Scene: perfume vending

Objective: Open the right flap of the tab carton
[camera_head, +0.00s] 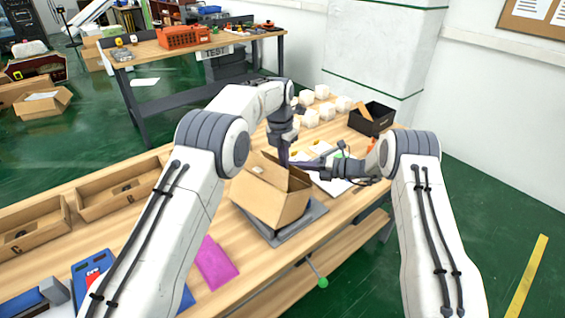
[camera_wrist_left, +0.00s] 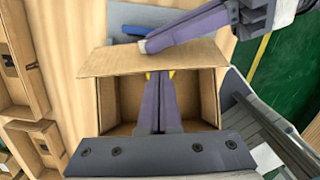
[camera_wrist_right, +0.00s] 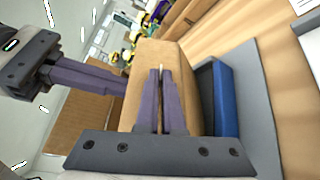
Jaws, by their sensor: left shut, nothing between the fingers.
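The brown tab carton (camera_head: 270,197) stands on a grey pad on the workbench. In the left wrist view its top is partly open, and a wide flap (camera_wrist_left: 150,59) runs along the far side of the opening. My left gripper (camera_head: 284,164) points down over the carton; its fingers (camera_wrist_left: 160,74) are together and empty above the opening. My right gripper (camera_head: 292,164) comes in from the right; its tip lies by the flap's outer edge. Its fingers (camera_wrist_right: 159,70) look close together before the carton's side (camera_wrist_right: 152,55). Whether cardboard is between them is hidden.
The grey pad (camera_wrist_right: 250,100) and a blue object (camera_wrist_right: 222,98) lie beside the carton. Open cardboard trays (camera_head: 120,190) are at left, white blocks (camera_head: 322,108) and a black box (camera_head: 371,118) behind. A magenta sheet (camera_head: 215,262) lies in front. Bare bench shows left of the carton.

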